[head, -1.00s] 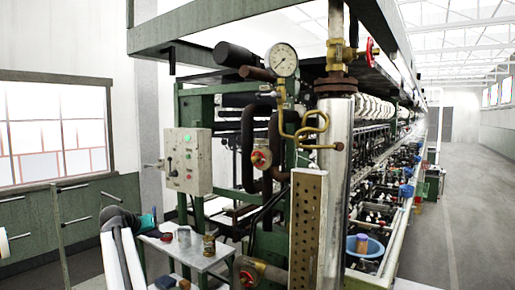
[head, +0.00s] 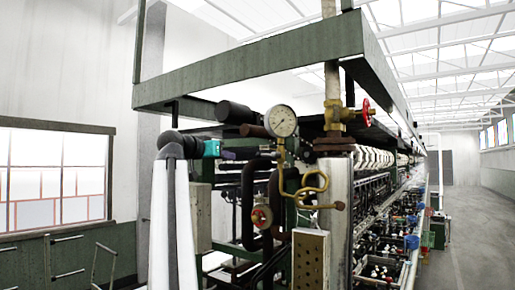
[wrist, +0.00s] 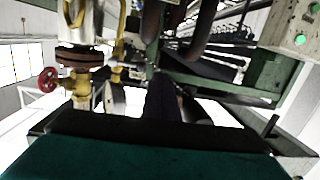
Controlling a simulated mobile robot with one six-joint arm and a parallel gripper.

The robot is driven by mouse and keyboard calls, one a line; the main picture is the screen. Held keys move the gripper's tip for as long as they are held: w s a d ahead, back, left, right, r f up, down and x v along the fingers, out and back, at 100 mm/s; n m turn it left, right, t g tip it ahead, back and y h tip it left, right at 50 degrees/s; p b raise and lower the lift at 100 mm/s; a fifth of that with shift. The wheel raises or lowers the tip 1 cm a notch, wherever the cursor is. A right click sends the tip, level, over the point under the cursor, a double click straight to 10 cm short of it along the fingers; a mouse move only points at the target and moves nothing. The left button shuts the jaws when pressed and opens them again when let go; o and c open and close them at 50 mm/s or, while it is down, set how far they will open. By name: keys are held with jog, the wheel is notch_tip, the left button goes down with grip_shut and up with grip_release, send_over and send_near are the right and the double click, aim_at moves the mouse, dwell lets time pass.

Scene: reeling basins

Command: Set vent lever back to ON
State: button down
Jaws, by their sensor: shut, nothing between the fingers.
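I cannot make out the vent lever for certain in either current view. The grey control box (head: 198,217) is mostly hidden behind my arm in the head view. In the wrist view, part of this box (wrist: 298,25) shows at the top right with a green button; no lever is clear on it. My gripper (head: 229,154) is raised above the box, left of the pressure gauge (head: 281,121), its teal part towards the arm. In the wrist view my gripper (wrist: 163,92) shows as dark shut fingers with nothing between them.
Dark bent pipes (head: 248,195) and a brass valve with a red handwheel (head: 367,112) stand to the right. The handwheel (wrist: 48,79) also shows at the left of the wrist view. A green overhead beam (head: 250,70) crosses above. The aisle (head: 470,235) is clear.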

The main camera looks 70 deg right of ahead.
jog(key=s+a+r+m+g, duration=0.1)
jog(key=s+r, duration=0.4)
jog(key=r, duration=0.2)
jog(key=shift+s+h, duration=0.15)
jog(key=shift+h, duration=0.15)
jog(key=p, duration=0.5)
send_over(268, 155)
jog(key=w+a, duration=0.3)
jog(key=f, duration=0.1)
jog(key=shift+d+f+p, duration=0.2)
jog(key=shift+f+p, duration=0.15)
jog(key=shift+f, duration=0.5)
jog(key=shift+d+f+p, duration=0.15)
jog(key=shift+f+p, duration=0.15)
jog(key=shift+f, duration=0.5)
